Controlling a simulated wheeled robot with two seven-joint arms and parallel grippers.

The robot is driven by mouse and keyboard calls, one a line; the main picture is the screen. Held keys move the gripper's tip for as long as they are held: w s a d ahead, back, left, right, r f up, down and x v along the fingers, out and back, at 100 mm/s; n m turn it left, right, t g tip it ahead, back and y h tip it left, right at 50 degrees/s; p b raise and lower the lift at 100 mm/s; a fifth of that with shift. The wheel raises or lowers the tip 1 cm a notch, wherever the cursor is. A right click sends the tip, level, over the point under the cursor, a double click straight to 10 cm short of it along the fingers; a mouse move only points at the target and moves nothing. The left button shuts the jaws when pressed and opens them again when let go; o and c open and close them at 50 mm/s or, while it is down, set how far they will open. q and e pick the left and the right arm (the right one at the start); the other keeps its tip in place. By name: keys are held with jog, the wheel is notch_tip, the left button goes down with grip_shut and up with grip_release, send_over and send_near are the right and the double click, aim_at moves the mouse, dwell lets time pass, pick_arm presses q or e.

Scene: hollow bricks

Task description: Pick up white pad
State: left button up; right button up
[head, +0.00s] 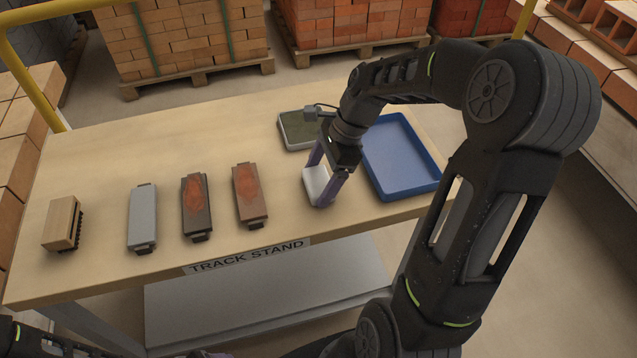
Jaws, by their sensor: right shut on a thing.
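The white pad (316,181) is at the right half of the wooden table, left of the blue tray. My right gripper (319,188) points down with its purple fingers on either side of the pad and is shut on it. The fingers hide part of the pad. Whether the pad still touches the tabletop I cannot tell. Of my left arm only dark parts show along the bottom edge, with a sliver of purple finger at the frame's edge; its jaws are cut off.
Brick pallets stand behind. The table's left back is clear.

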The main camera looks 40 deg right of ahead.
aim_at(320, 180)
jog(key=shift+c, duration=1.1)
jog(key=shift+r, duration=0.1)
notch_tip(320, 180, up, 10)
jog(key=o, duration=0.7)
jog(key=c, duration=0.6)
